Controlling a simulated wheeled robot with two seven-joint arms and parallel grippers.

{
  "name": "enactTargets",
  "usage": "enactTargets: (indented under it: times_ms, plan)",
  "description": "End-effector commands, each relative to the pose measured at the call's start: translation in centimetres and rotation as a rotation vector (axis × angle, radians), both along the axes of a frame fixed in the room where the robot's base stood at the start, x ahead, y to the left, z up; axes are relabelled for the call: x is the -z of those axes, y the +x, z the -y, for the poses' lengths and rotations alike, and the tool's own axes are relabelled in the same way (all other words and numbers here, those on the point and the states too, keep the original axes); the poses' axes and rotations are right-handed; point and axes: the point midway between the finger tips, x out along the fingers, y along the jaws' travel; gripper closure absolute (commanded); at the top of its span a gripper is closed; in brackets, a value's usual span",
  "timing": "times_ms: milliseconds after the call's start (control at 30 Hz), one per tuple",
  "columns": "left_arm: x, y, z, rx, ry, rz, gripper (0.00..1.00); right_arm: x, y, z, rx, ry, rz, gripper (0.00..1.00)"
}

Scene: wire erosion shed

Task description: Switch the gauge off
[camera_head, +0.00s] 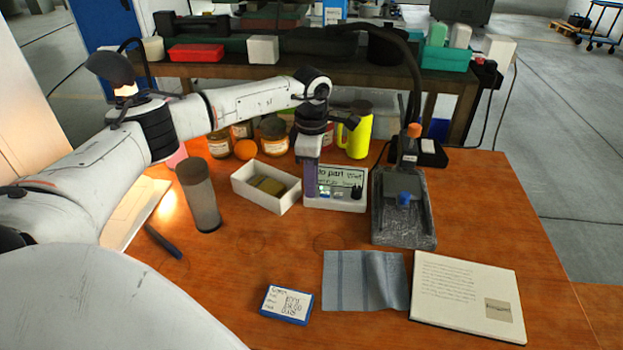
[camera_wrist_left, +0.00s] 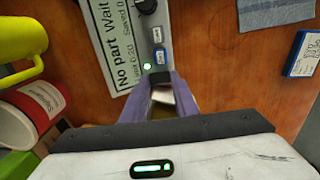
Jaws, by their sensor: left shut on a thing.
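The gauge (camera_head: 349,203) is a pale box on the wooden table with a lit display reading "No part Wait". My left gripper (camera_head: 311,192) reaches down at the gauge's left end. In the wrist view its purple fingers (camera_wrist_left: 160,84) are shut on a small black switch (camera_wrist_left: 159,76) at the end of the control row. The fingers hide part of the switch, so its position cannot be told. My right gripper is out of view.
A white bin (camera_head: 262,199) stands left of the gauge. A dark stand (camera_head: 403,225) with a clear-covered base is close on its right. A yellow mug (camera_head: 358,138) and jars are behind. A cloth, book and blue-edged card lie in front.

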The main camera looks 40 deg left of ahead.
Motion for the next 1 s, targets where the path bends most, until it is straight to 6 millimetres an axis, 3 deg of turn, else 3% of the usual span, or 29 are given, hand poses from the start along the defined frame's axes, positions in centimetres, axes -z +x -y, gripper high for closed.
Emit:
enactTargets:
  times_ms: [267, 300, 400, 1000]
  plan:
    - [-0.09, 0.05, 0.01, 0.001, -0.003, 0.002, 0.96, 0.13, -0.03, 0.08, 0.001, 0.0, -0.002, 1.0]
    - [-0.09, 0.05, 0.01, 0.001, -0.003, 0.002, 0.67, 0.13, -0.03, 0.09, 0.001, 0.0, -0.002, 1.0]
    - [-0.08, 0.05, 0.01, 0.001, -0.003, 0.002, 0.55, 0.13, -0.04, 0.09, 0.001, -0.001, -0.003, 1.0]
    - [0.14, -0.12, -0.02, 0.002, 0.023, 0.034, 0.55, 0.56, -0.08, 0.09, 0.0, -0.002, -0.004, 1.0]
